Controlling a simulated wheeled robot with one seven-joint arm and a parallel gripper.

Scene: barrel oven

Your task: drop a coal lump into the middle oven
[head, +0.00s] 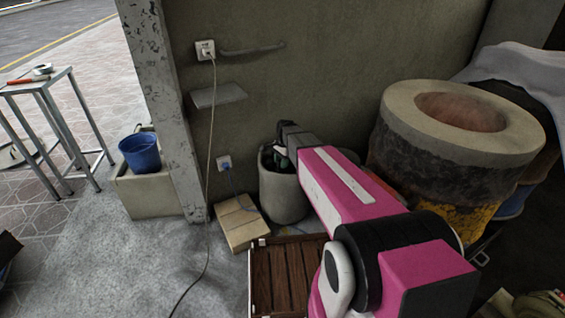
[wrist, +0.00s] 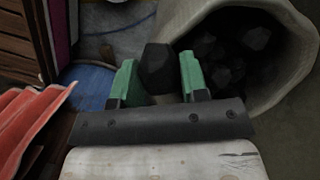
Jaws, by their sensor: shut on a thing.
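My gripper (wrist: 158,78) has green fingers and is shut on a dark coal lump (wrist: 158,66) in the wrist view. In the head view my gripper (head: 283,155) is small and partly hidden, at the mouth of a pale sack-like container (head: 284,197). The container (wrist: 296,95) is right of the fingers in the wrist view, with several coal lumps (wrist: 222,62) inside. A round oven (head: 400,125) with a thick pale rim and open top stands at the right in the head view. I cannot tell whether it is the middle one.
A wooden slatted crate (head: 290,275) and a cardboard box (head: 240,222) lie on the floor by the container. A cable (head: 209,150) hangs from a wall socket. A blue bucket (head: 140,152) and a metal table (head: 38,82) are left. Open floor lies at lower left.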

